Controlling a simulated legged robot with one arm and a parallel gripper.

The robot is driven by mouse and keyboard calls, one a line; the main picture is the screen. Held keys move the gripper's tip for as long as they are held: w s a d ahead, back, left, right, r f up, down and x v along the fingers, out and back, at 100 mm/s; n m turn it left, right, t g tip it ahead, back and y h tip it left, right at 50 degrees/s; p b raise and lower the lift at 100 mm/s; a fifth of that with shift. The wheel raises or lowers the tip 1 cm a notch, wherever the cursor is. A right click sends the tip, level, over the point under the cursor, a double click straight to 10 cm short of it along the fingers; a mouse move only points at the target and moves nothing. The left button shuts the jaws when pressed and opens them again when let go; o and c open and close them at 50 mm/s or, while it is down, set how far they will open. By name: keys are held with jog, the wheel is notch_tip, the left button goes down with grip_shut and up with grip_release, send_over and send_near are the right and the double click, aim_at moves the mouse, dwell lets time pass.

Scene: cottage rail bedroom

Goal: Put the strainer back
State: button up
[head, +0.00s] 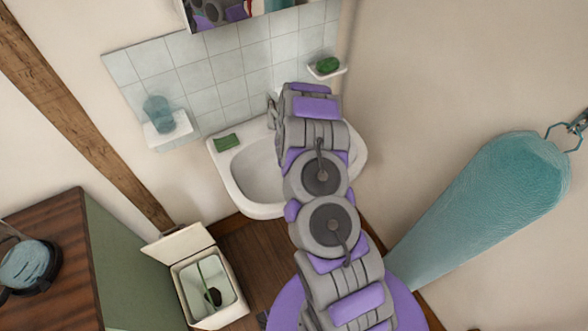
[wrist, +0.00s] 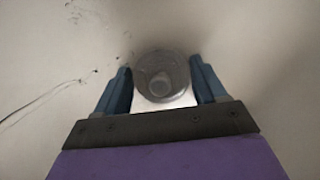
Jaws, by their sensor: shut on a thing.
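In the wrist view, the strainer (wrist: 162,70) is a small round grey piece with a raised middle. It sits between the two blue fingers of my gripper (wrist: 160,66), which are shut on it. Pale surface of the sink surrounds it in that view, with a bright patch just below it. I cannot tell whether the strainer touches the basin or the drain. In the head view, the white sink (head: 243,184) stands against the tiled wall. My arm covers its right part, hiding my gripper, the strainer and any drain opening.
Dark hairs and specks (wrist: 70,82) lie on the pale surface. A green sponge (head: 227,142) lies on the sink's left rim. A glass (head: 158,113) and green soap (head: 327,66) sit on wall shelves. An open bin (head: 208,290) stands below left; a teal covered board (head: 490,200) hangs right.

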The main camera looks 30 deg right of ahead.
jog(key=o, duration=1.3)
jog(key=shift+a+r, duration=0.1)
jog(key=shift+r, duration=0.5)
jog(key=s+a+r+m+p, duration=0.1)
jog(key=s+r+m, duration=0.3)
jog(key=r, duration=0.7)
jog(key=s+a+r+m+g+h+p, duration=0.15)
jog(key=s+r+m, duration=0.3)
jog(key=r, duration=0.55)
jog(key=s+a+r+m, duration=0.2)
jog(key=s+r+m, duration=0.25)
jog(key=r, duration=0.65)
jog(key=s+a+r+m+y, duration=0.1)
jog(key=s+a+r+m, duration=0.2)
jog(key=s, duration=0.6)
jog(key=s+a+r+m+g+y, duration=0.1)
jog(key=s+a+r+m, duration=0.3)
jog(key=s, duration=0.5)
jog(key=s+a+r+m+g+y, duration=0.1)
jog(key=s+a+r+m, duration=0.3)
jog(key=s+m, duration=0.3)
jog(key=shift+s+a+r+g+y, duration=0.15)
jog(key=shift+s+a, duration=0.1)
jog(key=shift+s, duration=0.25)
jog(key=shift+s+a+f+g+y, duration=0.1)
jog(key=shift+s+a, duration=0.1)
jog(key=shift+s, duration=0.3)
